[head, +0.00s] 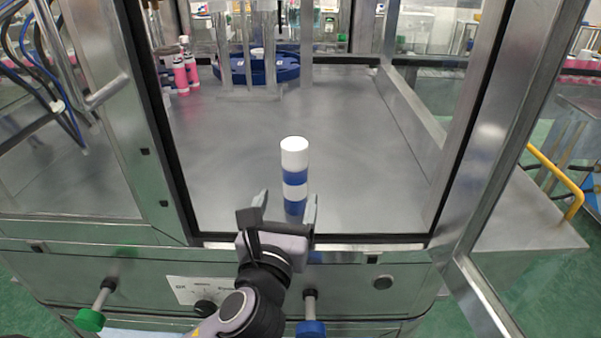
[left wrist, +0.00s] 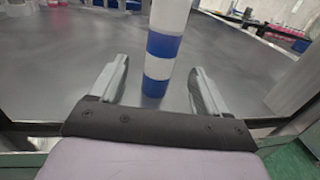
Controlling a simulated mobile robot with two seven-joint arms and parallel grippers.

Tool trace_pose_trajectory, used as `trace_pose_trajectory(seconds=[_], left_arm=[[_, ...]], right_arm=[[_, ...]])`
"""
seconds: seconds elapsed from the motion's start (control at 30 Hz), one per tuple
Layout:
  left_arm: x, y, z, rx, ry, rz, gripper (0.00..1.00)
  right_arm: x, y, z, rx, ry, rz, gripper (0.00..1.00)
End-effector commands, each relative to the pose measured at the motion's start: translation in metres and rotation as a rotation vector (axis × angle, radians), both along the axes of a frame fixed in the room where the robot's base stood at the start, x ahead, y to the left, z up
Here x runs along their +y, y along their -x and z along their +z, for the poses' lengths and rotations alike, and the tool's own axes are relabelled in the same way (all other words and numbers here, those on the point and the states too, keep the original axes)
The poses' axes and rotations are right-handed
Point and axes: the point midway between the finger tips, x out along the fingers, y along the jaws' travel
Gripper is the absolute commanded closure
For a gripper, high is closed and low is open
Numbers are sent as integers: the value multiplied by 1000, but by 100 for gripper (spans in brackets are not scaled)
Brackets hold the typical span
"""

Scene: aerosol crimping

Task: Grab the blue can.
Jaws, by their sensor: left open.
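The blue can (head: 294,178) stands upright on the grey metal worktop, near the front edge of the machine opening. It has blue and white bands and a white top. In the left wrist view the can (left wrist: 159,58) stands between and just beyond the fingertips, and its top is cut off. My left gripper (head: 286,199) is open and empty just in front of the can. Its fingers (left wrist: 160,78) point towards the can, one on each side, with gaps on both sides. My right gripper is not in view.
The worktop (head: 370,150) around the can is clear. Pink bottles (head: 181,75) and a round blue fixture (head: 285,68) stand at the back left. Metal frame posts (head: 478,115) bound the opening on both sides, with a sill (head: 350,247) along the front.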

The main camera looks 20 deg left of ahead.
Motion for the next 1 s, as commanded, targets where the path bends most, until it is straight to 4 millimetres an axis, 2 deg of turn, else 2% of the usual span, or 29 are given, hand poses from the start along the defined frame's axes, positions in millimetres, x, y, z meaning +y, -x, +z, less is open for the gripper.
trace_pose_trajectory(seconds=[0.37, 0.63, 0.97, 1.0], left_arm=[[3, -30, -1, 2, 2, 0, 24], [6, -65, -3, 1, 2, 0, 24], [7, -71, -4, 2, 3, -2, 24], [7, -71, -4, 2, 3, -2, 34]], right_arm=[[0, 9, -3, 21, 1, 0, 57], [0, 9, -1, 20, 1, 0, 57], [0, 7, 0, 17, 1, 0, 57], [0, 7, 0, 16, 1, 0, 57]])
